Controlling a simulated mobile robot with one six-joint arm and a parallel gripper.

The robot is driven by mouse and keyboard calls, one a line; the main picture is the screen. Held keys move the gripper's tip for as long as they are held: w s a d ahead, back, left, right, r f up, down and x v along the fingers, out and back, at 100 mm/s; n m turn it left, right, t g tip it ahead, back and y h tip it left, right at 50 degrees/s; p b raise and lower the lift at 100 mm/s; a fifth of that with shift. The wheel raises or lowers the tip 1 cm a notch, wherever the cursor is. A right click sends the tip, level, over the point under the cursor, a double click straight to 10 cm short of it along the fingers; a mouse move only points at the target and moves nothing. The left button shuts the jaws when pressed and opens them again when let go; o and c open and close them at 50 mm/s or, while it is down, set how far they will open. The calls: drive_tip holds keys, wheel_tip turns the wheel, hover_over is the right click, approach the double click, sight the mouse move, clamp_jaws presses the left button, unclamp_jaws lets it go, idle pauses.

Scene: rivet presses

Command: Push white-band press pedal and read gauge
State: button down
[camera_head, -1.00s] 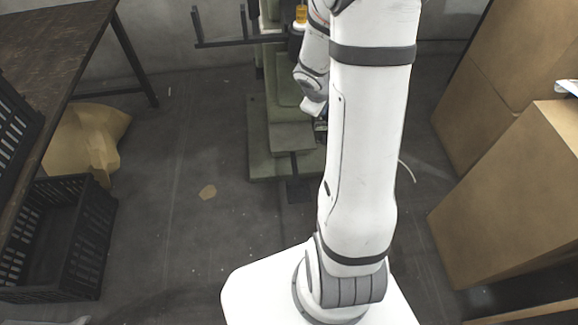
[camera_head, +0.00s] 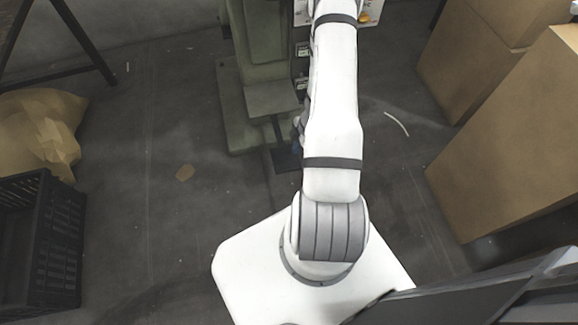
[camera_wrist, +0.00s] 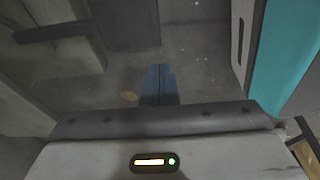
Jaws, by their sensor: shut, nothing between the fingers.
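A green press (camera_head: 262,45) stands on a stepped green base (camera_head: 232,115) at the top of the head view. A dark pedal plate (camera_head: 286,160) lies low in front of the base, on a thin dark bar, partly hidden by my arm. My gripper (camera_head: 296,147) is mostly behind my arm, pointing down close above the pedal. I cannot tell if it touches. In the wrist view its blue fingers (camera_wrist: 158,84) are together and empty. A dark plate (camera_wrist: 130,22) shows beyond them. No white band or gauge face is readable.
Cardboard boxes (camera_head: 508,130) stand at the right. A black crate (camera_head: 42,240) and a tan sack (camera_head: 40,130) lie at the left. A thin white strip (camera_head: 397,123) lies on the floor.

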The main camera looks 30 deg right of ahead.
sight(287, 171)
drive_tip(key=shift+f, duration=0.1)
drive_tip(key=b+x, duration=0.3)
drive_tip(key=x, duration=0.1)
drive_tip(key=b+x, duration=0.3)
drive_tip(key=x, duration=0.2)
drive_tip(key=d+b+x, duration=0.1)
drive_tip(key=b+x, duration=0.2)
drive_tip(key=x, duration=0.1)
drive_tip(key=shift+s+f+b, duration=0.15)
drive_tip(key=shift+f+b, duration=0.15)
drive_tip(key=shift+f, duration=0.2)
